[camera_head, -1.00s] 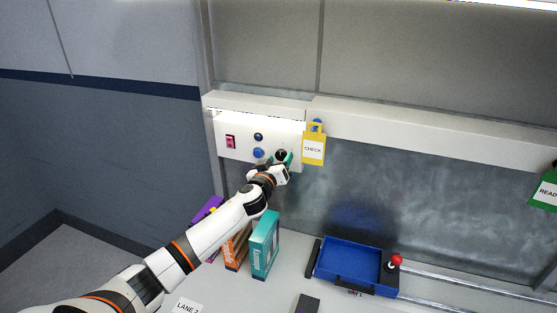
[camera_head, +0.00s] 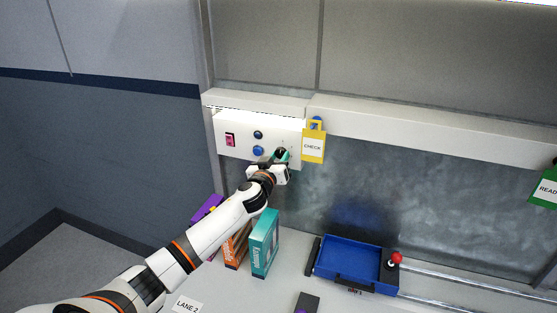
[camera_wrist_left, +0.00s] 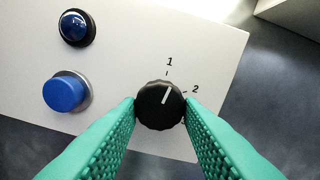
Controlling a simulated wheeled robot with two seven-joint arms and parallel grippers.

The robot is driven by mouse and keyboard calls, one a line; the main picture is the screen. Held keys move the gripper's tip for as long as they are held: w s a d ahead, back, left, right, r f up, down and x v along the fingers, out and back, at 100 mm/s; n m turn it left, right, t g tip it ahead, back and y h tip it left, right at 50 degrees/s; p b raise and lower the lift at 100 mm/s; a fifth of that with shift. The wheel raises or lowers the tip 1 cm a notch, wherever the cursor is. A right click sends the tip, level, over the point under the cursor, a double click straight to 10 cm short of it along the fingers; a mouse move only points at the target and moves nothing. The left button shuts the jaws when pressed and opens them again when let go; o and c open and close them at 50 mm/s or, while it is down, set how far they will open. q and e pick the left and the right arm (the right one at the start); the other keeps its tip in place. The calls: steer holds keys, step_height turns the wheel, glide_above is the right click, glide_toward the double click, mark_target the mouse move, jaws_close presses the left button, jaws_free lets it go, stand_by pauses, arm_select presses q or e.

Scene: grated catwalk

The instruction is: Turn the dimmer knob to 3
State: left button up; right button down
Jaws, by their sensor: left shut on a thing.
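The dimmer knob (camera_wrist_left: 153,112) is round and black with a white pointer line, on a white panel (camera_head: 227,124). In the left wrist view its pointer leans up and right, between marks 1 and 2 and closer to 1. In the head view the gripper largely hides the knob. My right gripper is not in view.
Left of the knob are a blue button (camera_wrist_left: 63,93), a dark blue lamp (camera_wrist_left: 74,27) and a red switch (camera_head: 230,140). A yellow CHECK tag (camera_head: 314,146) hangs close on the right. Boxes, including a teal one (camera_head: 264,244), and a blue tray (camera_head: 348,258) stand below.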

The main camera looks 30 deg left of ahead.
arm_select(q)
steer(key=m, duration=0.5)
steer(key=shift+a+m, duration=0.15)
steer(key=shift+m, duration=0.15)
steer(key=m, duration=0.5)
steer(key=shift+a+r, duration=0.1)
steer(key=shift+r, duration=0.05)
steer(key=m, duration=0.5)
steer(key=shift+r+m, duration=0.1)
steer(key=shift+m, duration=0.3)
steer(key=m+p, duration=0.1)
steer(key=m, duration=0.4)
steer(key=shift+m, duration=0.4)
steer(key=o, duration=1)
steer(key=shift+c, duration=0.2)
